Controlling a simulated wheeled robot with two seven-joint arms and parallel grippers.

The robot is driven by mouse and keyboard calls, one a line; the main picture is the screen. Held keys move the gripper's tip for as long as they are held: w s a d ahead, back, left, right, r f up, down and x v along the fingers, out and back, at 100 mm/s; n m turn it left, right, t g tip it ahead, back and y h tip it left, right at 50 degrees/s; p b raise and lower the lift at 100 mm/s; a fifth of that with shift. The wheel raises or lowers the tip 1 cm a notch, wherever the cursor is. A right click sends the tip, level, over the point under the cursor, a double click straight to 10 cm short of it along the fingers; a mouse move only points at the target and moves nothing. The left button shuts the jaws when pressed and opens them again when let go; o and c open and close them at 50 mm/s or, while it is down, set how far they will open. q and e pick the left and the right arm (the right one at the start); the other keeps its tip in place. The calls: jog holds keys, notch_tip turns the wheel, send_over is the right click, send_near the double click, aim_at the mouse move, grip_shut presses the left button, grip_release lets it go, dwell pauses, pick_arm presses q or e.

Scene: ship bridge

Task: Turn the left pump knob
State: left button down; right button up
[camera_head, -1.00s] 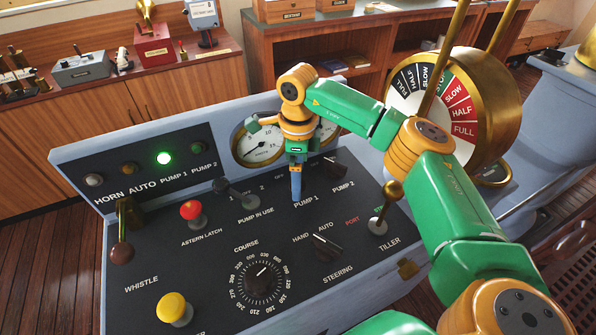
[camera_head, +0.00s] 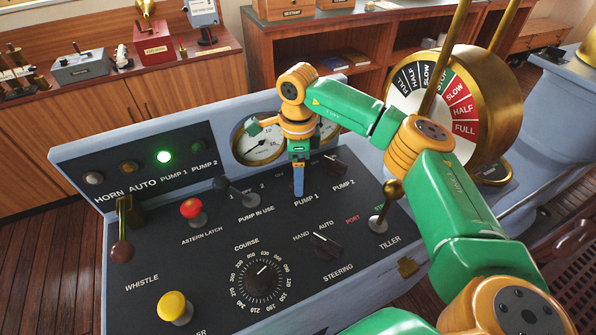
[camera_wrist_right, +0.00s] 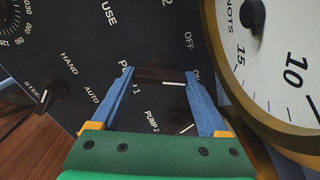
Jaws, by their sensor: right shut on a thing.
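The left pump knob, marked PUMP 1, is a dark knob (camera_wrist_right: 160,75) with a white line, seen between my fingers in the right wrist view. In the head view it is hidden behind my right gripper (camera_head: 298,190), which points down at the panel just above the PUMP 1 label. The blue fingers of this gripper (camera_wrist_right: 160,74) stand on both sides of the knob and are shut on it. The PUMP 2 knob (camera_head: 335,163) sits just to the right; it also shows in the right wrist view (camera_wrist_right: 180,121). My left gripper is not in view.
A round gauge (camera_head: 258,140) stands close behind the gripper. A lever (camera_head: 235,190), the steering knob (camera_head: 325,245) and the tiller lever (camera_head: 385,205) surround it on the panel. The large brass telegraph (camera_head: 460,110) is at the right. The PUMP 1 lamp (camera_head: 164,157) glows green.

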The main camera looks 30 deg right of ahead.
jog(key=n, duration=0.5)
jog(key=shift+r, duration=0.1)
jog(key=n, duration=0.5)
jog(key=shift+w, duration=0.1)
jog(key=shift+n, duration=0.5)
jog(key=o, duration=1.2)
jog(key=shift+o, duration=0.2)
notch_tip(320, 180, up, 7)
jog(key=shift+r+b, duration=0.1)
jog(key=shift+b, duration=0.3)
